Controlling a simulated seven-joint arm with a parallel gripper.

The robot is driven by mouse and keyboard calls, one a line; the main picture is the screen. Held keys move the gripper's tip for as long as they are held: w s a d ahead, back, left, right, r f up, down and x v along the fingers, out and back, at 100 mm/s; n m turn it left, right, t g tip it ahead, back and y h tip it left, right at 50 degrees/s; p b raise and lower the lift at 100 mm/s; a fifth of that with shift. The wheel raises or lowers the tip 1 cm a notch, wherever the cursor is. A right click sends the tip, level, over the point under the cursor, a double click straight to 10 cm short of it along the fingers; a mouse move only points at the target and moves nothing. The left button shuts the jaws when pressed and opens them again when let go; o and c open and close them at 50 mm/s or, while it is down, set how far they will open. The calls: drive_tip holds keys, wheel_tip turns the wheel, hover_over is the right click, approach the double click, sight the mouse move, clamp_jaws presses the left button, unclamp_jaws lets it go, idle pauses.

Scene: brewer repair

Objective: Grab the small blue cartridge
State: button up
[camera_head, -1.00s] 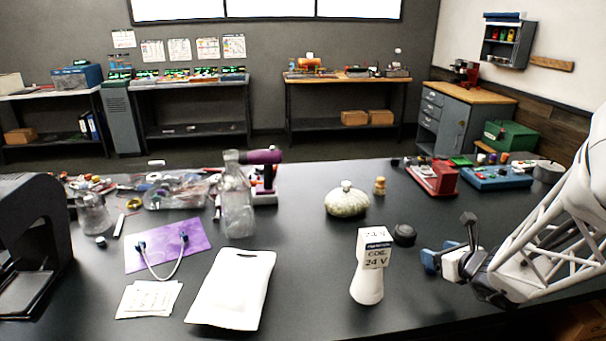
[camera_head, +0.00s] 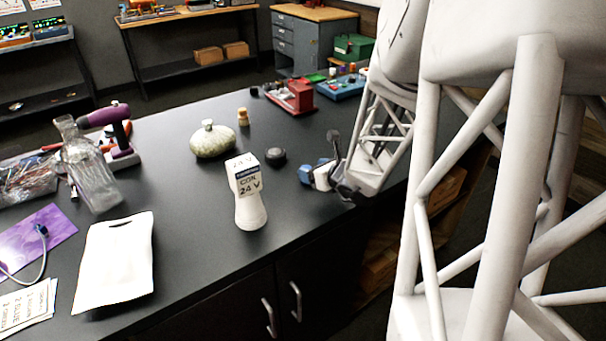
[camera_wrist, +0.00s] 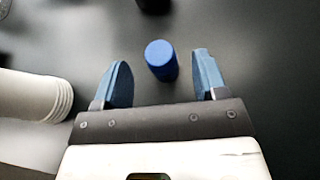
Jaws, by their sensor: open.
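The small blue cartridge (camera_wrist: 161,60) stands on the dark table in the wrist view, a short cylinder with its lighter round top showing. My gripper (camera_wrist: 162,78) is open, with one blue finger on each side of the cartridge. The cartridge lies between the fingers near their tips, with a gap on both sides. In the head view my gripper (camera_head: 314,174) is low over the table near its right front edge. I cannot tell the cartridge from the blue fingers there.
A white "24 V" bottle (camera_head: 249,205) stands left of my gripper; its ribbed side (camera_wrist: 30,95) shows in the wrist view. A black round cap (camera_head: 275,156) and a pale round jar (camera_head: 212,141) are close by. A white pouch (camera_head: 115,260) lies farther left.

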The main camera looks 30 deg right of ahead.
drive_tip(key=shift+w+f, duration=0.1)
drive_tip(key=shift+w, duration=0.15)
drive_tip(key=shift+x, duration=2.6)
drive_tip(key=shift+f, duration=0.15)
drive_tip(key=shift+c, duration=0.3)
drive_tip(key=c, duration=1)
